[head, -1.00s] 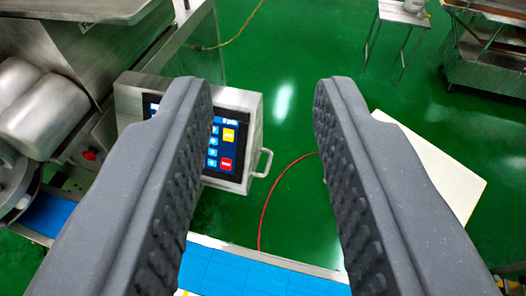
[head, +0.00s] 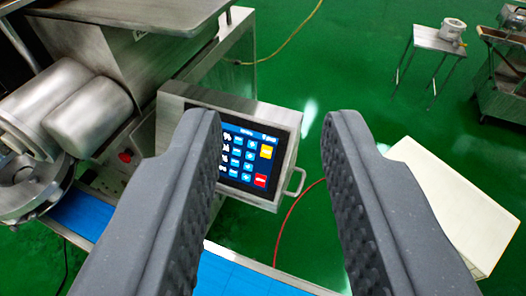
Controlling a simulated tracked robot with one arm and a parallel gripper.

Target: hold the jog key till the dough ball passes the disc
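My gripper (head: 270,125) is open and empty, its two dark grey ribbed fingers wide apart in the foreground. The control panel (head: 290,118) is a steel box with a lit touch screen (head: 238,160). The screen shows blue keys in rows, a yellow key (head: 266,151) and a red key (head: 260,181) on its right side. The left finger hides the screen's left edge. The key labels are too small to read, so I cannot tell which is the jog key. The gripper does not appear to touch the screen. I see no dough ball, and cannot clearly identify the disc.
The steel machine (head: 150,45) with round drums (head: 85,110) stands at the left. A blue conveyor belt (head: 235,278) runs below the panel. A pale box (head: 445,205) is at the right, a small steel table (head: 432,40) behind. Green floor (head: 350,70) is clear between.

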